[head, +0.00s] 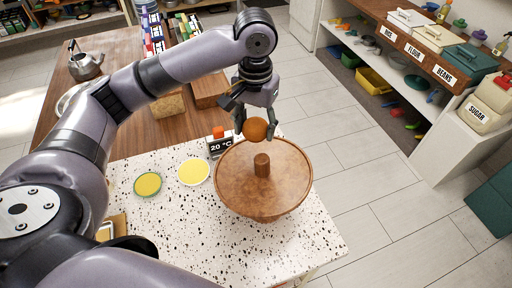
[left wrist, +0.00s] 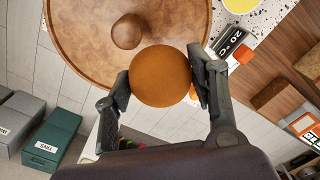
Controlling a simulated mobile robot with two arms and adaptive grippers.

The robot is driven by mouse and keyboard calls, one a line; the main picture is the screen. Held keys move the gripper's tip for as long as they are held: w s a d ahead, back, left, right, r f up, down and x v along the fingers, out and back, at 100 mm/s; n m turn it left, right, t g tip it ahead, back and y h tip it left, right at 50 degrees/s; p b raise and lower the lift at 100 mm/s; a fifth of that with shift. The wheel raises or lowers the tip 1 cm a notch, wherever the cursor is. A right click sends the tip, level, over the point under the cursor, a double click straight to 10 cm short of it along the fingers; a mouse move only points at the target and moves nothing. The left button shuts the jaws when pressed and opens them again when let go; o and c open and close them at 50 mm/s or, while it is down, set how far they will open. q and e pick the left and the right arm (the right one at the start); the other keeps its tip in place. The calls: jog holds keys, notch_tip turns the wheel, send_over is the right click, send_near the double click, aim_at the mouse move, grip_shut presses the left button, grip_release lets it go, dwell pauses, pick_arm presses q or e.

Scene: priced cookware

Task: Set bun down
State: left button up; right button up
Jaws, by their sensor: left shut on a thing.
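A round brown bun (head: 256,129) is held between the fingers of my left gripper (head: 256,127). In the left wrist view the bun (left wrist: 160,76) sits between the two fingertips (left wrist: 162,82). My right gripper is not in view.
A wooden table (head: 120,75) holds a kettle (head: 84,62). Shelves (head: 400,80) are at right.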

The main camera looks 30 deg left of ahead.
aim_at(255, 138)
pick_arm(q)
notch_tip(255, 138, down, 4)
jog(key=shift+f+p, duration=0.2)
jog(key=shift+p, duration=0.1)
notch_tip(255, 138, down, 4)
jog(key=shift+r+p, duration=0.25)
jog(key=shift+p, duration=0.1)
jog(key=shift+f, duration=0.25)
jog(key=o, duration=1.1)
jog(key=shift+o, duration=0.2)
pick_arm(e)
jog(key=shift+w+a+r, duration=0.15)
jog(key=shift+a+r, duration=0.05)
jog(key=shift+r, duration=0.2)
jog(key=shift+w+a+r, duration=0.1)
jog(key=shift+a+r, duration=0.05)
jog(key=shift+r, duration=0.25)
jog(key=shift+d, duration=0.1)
pick_arm(q)
jog(key=shift+r, duration=0.1)
